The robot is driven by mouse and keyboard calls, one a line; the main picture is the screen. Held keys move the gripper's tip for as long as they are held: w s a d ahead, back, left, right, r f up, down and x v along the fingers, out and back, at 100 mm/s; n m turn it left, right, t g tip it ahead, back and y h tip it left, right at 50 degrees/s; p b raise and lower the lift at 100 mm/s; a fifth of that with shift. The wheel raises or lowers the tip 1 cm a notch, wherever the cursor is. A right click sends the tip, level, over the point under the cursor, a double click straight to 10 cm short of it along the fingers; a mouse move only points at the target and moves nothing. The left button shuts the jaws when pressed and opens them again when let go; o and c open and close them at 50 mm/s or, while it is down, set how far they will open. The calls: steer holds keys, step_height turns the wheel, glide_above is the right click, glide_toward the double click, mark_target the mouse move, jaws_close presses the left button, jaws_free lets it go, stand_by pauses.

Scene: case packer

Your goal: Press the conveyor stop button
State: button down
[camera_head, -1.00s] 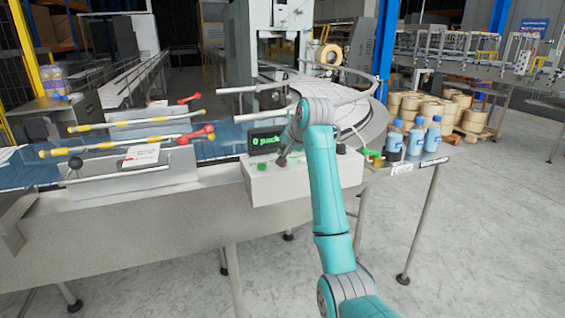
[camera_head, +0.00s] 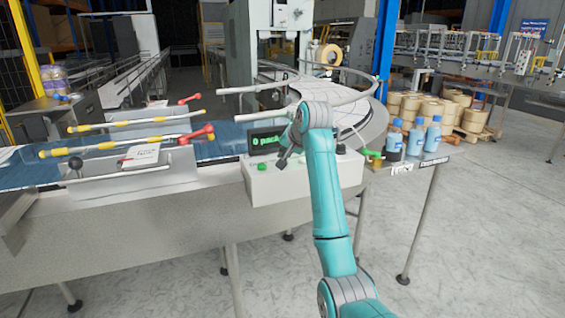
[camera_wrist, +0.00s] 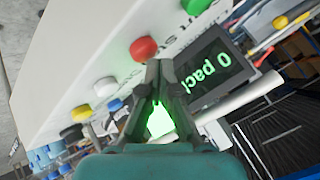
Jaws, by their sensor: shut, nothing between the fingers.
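The control box (camera_head: 305,188) is white and stands at the conveyor's near edge. In the wrist view its panel (camera_wrist: 85,60) carries a round red button (camera_wrist: 143,48), which I take for the stop button. My gripper (camera_wrist: 160,66) is shut and empty, its fingertips right beside the red button's lower edge. I cannot tell whether they touch it. In the head view my gripper (camera_head: 284,160) is over the box, right of a green button (camera_head: 262,166), and the red button is hidden there. A bright green glow shows between the finger links.
A display (camera_wrist: 207,67) reading "0 pack" is close to the fingers. White (camera_wrist: 105,86) and yellow (camera_wrist: 80,113) buttons are on the panel's other side. Blue-labelled bottles (camera_head: 415,138) stand right of the box. Guide rails (camera_head: 125,145) are at left.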

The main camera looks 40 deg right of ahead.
steer(key=shift+f, duration=0.5)
stand_by(0.9)
steer(key=shift+r, duration=0.95)
steer(key=shift+r, duration=2.5)
steer(key=c, duration=1.9)
jaws_free()
